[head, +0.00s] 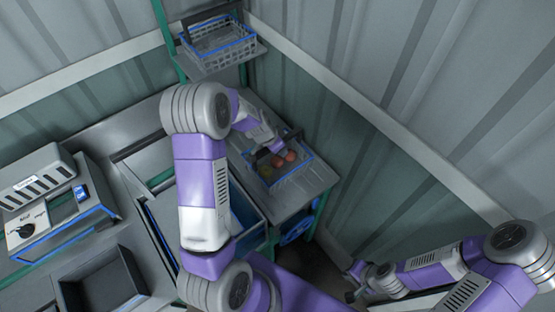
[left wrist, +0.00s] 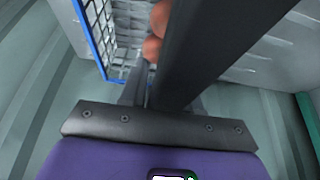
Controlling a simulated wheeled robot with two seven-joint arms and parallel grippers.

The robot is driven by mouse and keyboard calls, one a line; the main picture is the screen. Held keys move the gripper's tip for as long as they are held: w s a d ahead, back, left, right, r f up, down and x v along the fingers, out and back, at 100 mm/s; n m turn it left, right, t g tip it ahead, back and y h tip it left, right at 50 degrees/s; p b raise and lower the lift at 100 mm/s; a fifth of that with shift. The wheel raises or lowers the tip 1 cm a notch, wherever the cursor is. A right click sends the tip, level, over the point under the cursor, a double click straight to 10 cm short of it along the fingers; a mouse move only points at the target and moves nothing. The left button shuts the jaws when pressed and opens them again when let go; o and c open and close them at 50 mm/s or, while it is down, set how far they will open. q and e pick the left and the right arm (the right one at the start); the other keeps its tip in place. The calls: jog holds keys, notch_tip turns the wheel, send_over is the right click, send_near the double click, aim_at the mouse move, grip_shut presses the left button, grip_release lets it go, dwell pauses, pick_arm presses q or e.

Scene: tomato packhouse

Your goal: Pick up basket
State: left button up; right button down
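A wire basket (head: 294,172) with a blue rim and a dark handle stands on the lower grey shelf, with several red and yellowish tomatoes (head: 278,161) in it. My left arm reaches over to it, and my left gripper (head: 277,143) is at the handle side, partly hidden by its own wrist. In the left wrist view the basket's mesh and blue rim (left wrist: 92,40) and red tomatoes (left wrist: 153,45) lie beside a broad dark bar. Whether the fingers hold the handle is unclear. My right gripper (head: 353,283) is low at the right, small, empty and seemingly open, away from the basket.
A second, empty wire basket (head: 222,50) sits on an upper shelf near the corrugated wall. A scale-like machine (head: 50,215) and a dark open tray (head: 98,284) are at the left.

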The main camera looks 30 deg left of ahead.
pick_arm(q)
grip_shut()
